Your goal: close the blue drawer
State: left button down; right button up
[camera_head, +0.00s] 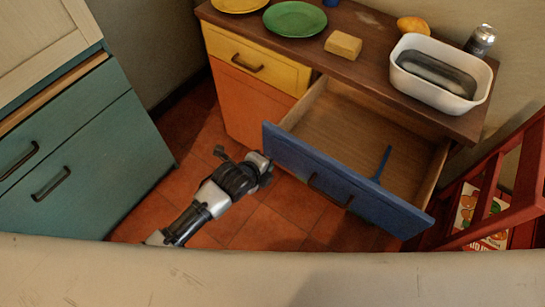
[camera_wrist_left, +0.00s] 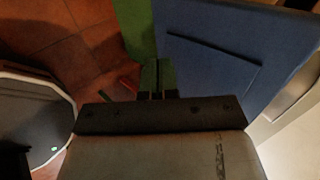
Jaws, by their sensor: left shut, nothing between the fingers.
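The blue drawer (camera_head: 290,155) stands pulled far out of the wooden-topped counter in the head view, its inside showing. A dark bar handle (camera_head: 328,190) is on its front. A blue utensil (camera_head: 382,163) lies inside it. My left gripper (camera_head: 265,172) is beside the left end of the drawer front, outside the drawer. In the left wrist view its fingers (camera_wrist_left: 157,80) are together and empty, with the blue drawer front (camera_wrist_left: 220,60) close by; I cannot tell whether they touch it. My right gripper is in neither view.
A white basin (camera_head: 408,80), a yellow sponge (camera_head: 343,45), a green plate (camera_head: 295,18) and a can (camera_head: 480,40) stand on the counter (camera_head: 370,72). A teal cabinet (camera_head: 90,170) is at left, a red rack (camera_head: 515,205) at right. Tiled floor (camera_head: 290,205) lies between.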

aim_at(278, 155)
pick_arm(q)
jog(key=shift+w+d+r, duration=0.1)
jog(key=shift+w+d, duration=0.4)
jog(key=shift+w, duration=0.2)
jog(key=shift+w+d+r, duration=0.1)
jog(key=shift+w+d, duration=0.35)
jog(key=shift+w, duration=0.25)
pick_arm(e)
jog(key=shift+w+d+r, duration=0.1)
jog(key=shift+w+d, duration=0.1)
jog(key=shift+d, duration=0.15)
